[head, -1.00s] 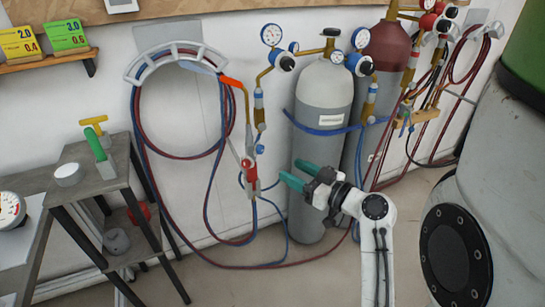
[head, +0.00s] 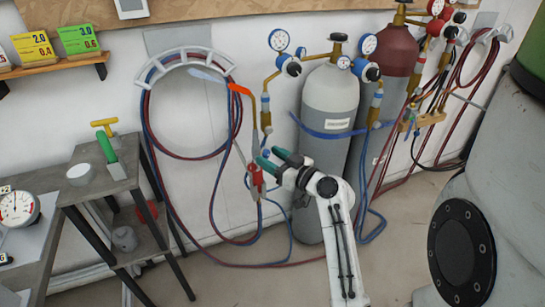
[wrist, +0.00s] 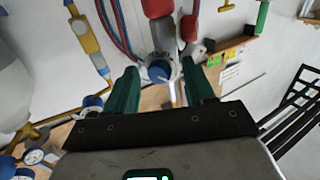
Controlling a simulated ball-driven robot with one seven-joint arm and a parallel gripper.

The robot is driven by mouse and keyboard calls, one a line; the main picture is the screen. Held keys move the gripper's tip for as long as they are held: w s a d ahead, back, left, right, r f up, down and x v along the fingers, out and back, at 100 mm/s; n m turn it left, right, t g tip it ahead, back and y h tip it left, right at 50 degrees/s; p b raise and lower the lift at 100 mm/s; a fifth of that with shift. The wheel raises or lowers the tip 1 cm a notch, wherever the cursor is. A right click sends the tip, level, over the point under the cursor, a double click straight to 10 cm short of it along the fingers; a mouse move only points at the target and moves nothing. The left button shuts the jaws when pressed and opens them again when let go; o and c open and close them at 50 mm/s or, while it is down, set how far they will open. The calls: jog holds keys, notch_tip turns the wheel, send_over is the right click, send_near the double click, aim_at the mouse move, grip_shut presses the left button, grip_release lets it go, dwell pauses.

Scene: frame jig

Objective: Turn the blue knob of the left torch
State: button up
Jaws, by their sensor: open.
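The left torch hangs on the wall below the hose hook, with a red body part (head: 255,178) and an orange part above it. Its blue knob (wrist: 160,72) shows in the wrist view, on a silver valve body and in the gap between my fingers, apart from both as far as I can see. In the head view the knob is small and close to my fingertips. My gripper (head: 271,158), with green fingers, is open and empty beside the torch. It also shows in the wrist view (wrist: 160,88). The exact depth between fingertips and knob is unclear.
A grey gas cylinder (head: 328,100) stands right of my gripper, with gauges (head: 277,40) above. Red and blue hoses (head: 190,157) loop on the wall to the left. A small table (head: 98,185) stands at the left. A second torch rack (head: 425,118) is at the right.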

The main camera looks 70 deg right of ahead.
grip_shut()
dwell(0.5)
jog(key=shift+r+p, duration=0.1)
jog(key=shift+p, duration=0.3)
jog(key=shift+r+m+g+y+p, duration=0.25)
jog(key=shift+m+g+y+p, duration=0.05)
jog(key=shift+m+p, duration=0.8)
jog(key=m+g+y+p, duration=0.1)
jog(key=m+p, duration=0.1)
jog(key=p, duration=0.2)
jog(key=shift+r+m, duration=0.15)
jog(key=shift+m, duration=0.25)
jog(key=m+y+p, duration=0.1)
jog(key=m+p, duration=0.2)
jog(key=p, duration=0.1)
jog(key=shift+d+g, duration=0.1)
jog(key=shift+g, duration=0.2)
jog(key=shift+d+m+y+p, duration=0.1)
jog(key=shift+m+y+p, duration=0.5)
jog(key=shift+m+p, duration=0.35)
